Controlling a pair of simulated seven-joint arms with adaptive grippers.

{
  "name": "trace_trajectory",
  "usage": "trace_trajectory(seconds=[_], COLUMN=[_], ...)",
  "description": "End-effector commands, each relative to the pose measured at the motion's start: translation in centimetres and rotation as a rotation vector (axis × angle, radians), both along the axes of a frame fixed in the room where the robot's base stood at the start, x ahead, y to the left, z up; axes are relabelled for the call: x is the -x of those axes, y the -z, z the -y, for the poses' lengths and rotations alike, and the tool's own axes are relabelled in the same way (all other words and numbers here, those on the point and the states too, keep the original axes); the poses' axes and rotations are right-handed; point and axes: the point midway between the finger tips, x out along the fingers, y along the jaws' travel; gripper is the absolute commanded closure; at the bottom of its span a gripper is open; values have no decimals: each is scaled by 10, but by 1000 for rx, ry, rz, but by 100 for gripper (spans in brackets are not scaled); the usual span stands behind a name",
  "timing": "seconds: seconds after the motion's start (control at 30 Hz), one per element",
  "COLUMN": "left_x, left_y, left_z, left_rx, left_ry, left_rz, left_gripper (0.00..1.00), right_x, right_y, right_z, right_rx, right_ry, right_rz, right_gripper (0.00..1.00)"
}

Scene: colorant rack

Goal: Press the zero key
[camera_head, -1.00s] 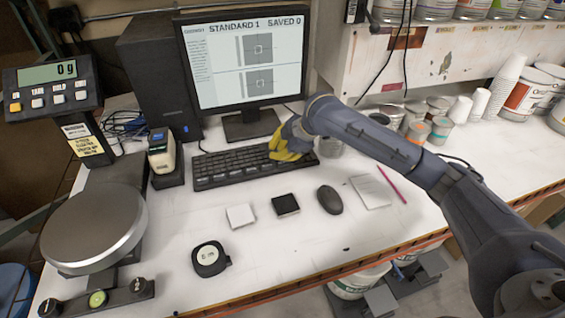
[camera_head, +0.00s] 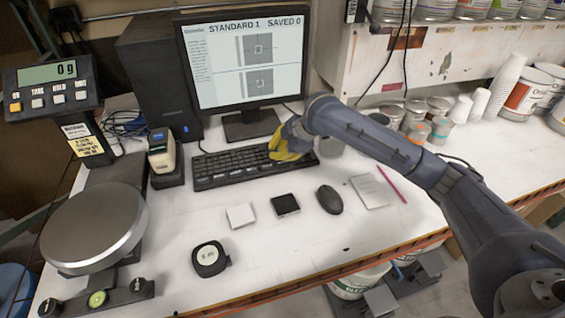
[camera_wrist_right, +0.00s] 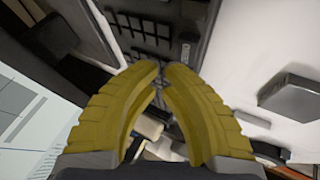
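The black keyboard (camera_head: 225,172) lies on the white bench in front of the monitor. It also shows in the right wrist view (camera_wrist_right: 158,22), beyond my fingertips. My right gripper (camera_head: 288,152) is over the right end of the keyboard. In the right wrist view its yellow fingers (camera_wrist_right: 163,66) curve in until their tips nearly meet, with nothing held between them. Whether the tips touch a key I cannot tell. The gripper hides part of the keyboard, and single key labels are too small to read. The scale display (camera_head: 50,86) at the left reads 0 g and has its own keys.
The monitor (camera_head: 247,60) stands behind the keyboard. Cups and cans (camera_head: 440,130) stand at the right. A handheld device (camera_head: 162,152) stands left of the keyboard.

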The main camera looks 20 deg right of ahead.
Motion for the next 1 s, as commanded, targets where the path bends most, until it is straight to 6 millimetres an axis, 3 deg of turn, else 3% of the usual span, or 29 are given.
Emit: trace_trajectory(seconds=[1.0], left_x=[0], left_y=[0], left_z=[0], left_rx=[0], left_ry=[0], left_rz=[0], left_gripper=[56], right_x=[0], right_y=[9], right_z=[0], right_rx=[0], right_ry=[0], right_rz=[0], right_gripper=[100])
